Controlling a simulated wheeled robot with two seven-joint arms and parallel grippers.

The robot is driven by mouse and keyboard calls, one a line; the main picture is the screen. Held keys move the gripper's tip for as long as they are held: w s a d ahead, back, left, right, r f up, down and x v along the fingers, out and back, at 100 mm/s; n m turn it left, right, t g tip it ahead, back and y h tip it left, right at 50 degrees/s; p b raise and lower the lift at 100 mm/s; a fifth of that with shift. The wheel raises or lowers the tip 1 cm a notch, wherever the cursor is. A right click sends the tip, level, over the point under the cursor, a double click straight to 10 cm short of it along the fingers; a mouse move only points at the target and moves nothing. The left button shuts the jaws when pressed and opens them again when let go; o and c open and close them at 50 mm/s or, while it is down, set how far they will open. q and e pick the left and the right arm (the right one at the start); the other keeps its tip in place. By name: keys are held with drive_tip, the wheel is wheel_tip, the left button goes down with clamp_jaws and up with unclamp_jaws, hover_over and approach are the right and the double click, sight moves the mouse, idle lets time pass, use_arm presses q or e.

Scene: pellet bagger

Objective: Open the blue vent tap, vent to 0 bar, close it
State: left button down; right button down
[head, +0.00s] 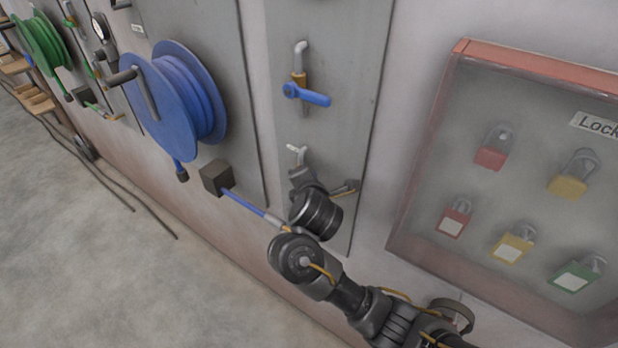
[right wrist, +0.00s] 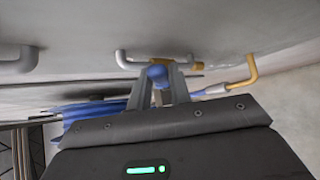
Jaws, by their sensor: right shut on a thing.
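On the grey panel (head: 325,125), an upper tap with a blue lever (head: 308,95) sits on a brass body below a bent grey pipe; the lever points right and slightly down. Below it, a second pipe fitting (head: 297,153) is largely covered by my right gripper (head: 302,175). In the right wrist view, my right gripper (right wrist: 158,85) is shut on a small blue handle (right wrist: 157,72), with a brass body (right wrist: 183,64) and a grey pipe (right wrist: 122,60) just beyond. The handle's full shape and angle are hidden. My left gripper is not in view.
A blue hose reel (head: 168,105) hangs left of the panel. A blue line (head: 243,203) runs from a dark block (head: 216,178) toward my right arm. A red-framed lock box (head: 425,170) with several padlocks is at right. Floor at lower left is mostly clear.

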drive_tip(key=c, duration=1.3)
unclamp_jaws()
drive_tip(key=shift+f, duration=0.1)
drive_tip(key=s+d+f+m+t+y+b, duration=0.25)
drive_tip(key=s+f+m+t, duration=0.2)
drive_tip(key=s, duration=0.65)
drive_tip(key=shift+w+d+f+m+g+h+b, duration=0.55)
drive_tip(key=shift+d+f, duration=0.5)
drive_tip(key=shift+f, duration=3.4)
drive_tip(key=shift+w+d+f+m+g+h+b, duration=0.35)
drive_tip(key=shift+w+d+f+m+g+b, duration=0.4)
drive_tip(key=shift+f, duration=3.65)
drive_tip(key=shift+w+d+f+m+g+h+b, duration=0.6)
drive_tip(key=shift+d+f, duration=0.7)
drive_tip(key=shift+f, duration=3.15)
drive_tip(key=shift+s, duration=0.2)
